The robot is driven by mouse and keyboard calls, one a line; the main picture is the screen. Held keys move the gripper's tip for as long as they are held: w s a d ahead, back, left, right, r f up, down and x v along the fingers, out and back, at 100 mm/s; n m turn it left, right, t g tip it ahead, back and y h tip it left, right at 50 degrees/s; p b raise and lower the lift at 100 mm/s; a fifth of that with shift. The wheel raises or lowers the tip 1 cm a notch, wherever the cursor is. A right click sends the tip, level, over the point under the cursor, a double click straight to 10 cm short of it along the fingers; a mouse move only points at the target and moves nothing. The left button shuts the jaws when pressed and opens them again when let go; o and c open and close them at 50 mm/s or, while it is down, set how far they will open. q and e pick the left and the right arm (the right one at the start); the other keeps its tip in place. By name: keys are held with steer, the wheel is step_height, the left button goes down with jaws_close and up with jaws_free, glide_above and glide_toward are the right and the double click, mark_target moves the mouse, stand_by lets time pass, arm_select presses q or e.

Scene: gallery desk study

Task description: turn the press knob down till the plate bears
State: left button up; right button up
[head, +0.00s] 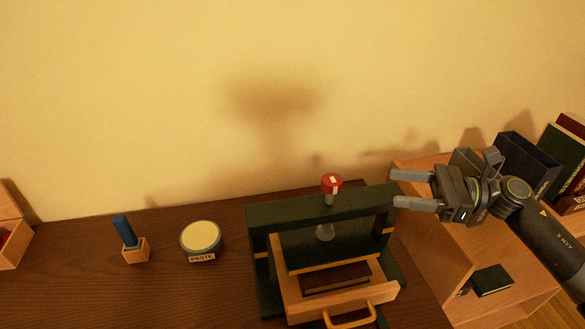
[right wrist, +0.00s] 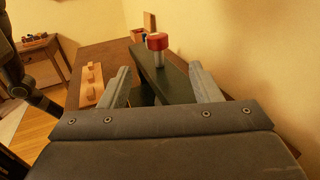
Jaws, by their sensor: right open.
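The press (head: 268,215) is a dark green frame standing on the brown desk. Its red knob (head: 331,183) with a pale mark tops a metal screw above the crossbar. I cannot tell whether the plate touches the book. My right gripper (head: 397,190) is open and empty, to the right of the knob with its fingers pointing at it. In the right wrist view the knob (right wrist: 157,41) is ahead, between and beyond the fingers. My left gripper is not in view.
A paste jar (head: 201,238) and a wooden block holding a blue-handled tool (head: 136,250) stand left of the press. A wooden shelf unit (head: 425,245) with books and dark boxes is at the right. A wooden box (head: 12,240) is at the far left.

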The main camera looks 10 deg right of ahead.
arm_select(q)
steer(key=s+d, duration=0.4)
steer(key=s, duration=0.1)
arm_select(e)
steer(key=p, duration=0.2)
glide_toward(328, 178)
steer(key=x, duration=0.3)
steer(key=shift+a+f+p, duration=0.15)
steer(key=shift+a+p, duration=0.1)
steer(key=shift+p, duration=0.05)
steer(key=p+x, duration=0.2)
steer(key=x, duration=0.4)
steer(key=shift+w+a, duration=0.15)
steer(key=shift+a, duration=0.05)
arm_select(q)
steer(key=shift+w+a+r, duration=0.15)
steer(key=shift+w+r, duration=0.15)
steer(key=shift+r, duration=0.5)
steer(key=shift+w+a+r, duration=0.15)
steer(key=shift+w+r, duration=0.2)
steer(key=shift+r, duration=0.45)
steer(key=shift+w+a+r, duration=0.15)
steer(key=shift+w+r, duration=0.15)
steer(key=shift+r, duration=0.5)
arm_select(e)
steer(key=shift+w+a+f, duration=0.15)
steer(key=shift+a, duration=0.4)
